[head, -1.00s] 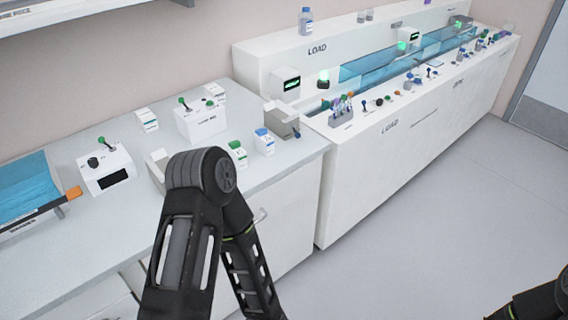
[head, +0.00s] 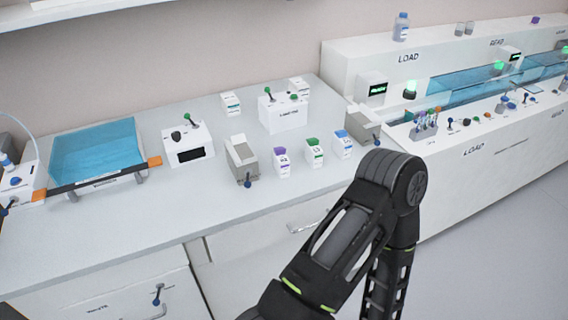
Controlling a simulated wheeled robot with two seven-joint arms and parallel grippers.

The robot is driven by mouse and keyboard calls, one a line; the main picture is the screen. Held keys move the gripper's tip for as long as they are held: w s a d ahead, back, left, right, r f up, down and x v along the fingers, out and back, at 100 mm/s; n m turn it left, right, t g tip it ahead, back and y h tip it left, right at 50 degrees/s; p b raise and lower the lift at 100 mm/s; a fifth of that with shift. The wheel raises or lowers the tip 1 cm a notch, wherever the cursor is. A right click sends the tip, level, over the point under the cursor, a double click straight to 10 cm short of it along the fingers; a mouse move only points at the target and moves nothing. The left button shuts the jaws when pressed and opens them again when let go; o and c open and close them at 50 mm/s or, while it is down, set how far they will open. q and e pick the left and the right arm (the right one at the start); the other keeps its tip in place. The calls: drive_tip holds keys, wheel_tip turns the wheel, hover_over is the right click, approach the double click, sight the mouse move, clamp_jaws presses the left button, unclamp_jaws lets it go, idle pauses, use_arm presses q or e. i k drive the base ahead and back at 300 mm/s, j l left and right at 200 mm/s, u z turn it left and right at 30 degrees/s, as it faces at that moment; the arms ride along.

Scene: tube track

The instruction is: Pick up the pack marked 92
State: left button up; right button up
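Three small white packs stand in a row near the front of the left counter: one with a purple top (head: 281,162), one with a green top (head: 314,152) and one with a blue top (head: 343,144). Their printed marks are too small to read, so I cannot tell which is marked 92. Two more white packs stand at the back, one left (head: 231,104) and one right (head: 299,87) of a white box with a green-knobbed lever. One of my arms rises in front of the counter, right of the row. Neither gripper shows in the head view.
A grey-white holder (head: 242,157) stands left of the row, and a grey device (head: 364,122) stands right of it. A box with a dark screen (head: 187,145) and a blue tray (head: 95,150) are farther left. Bare counter lies in front of the row.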

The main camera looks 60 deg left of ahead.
sight(282, 164)
drive_tip(key=k+j, duration=0.35)
drive_tip(key=j, duration=0.2)
drive_tip(key=k+j, duration=0.35)
drive_tip(key=j, duration=0.15)
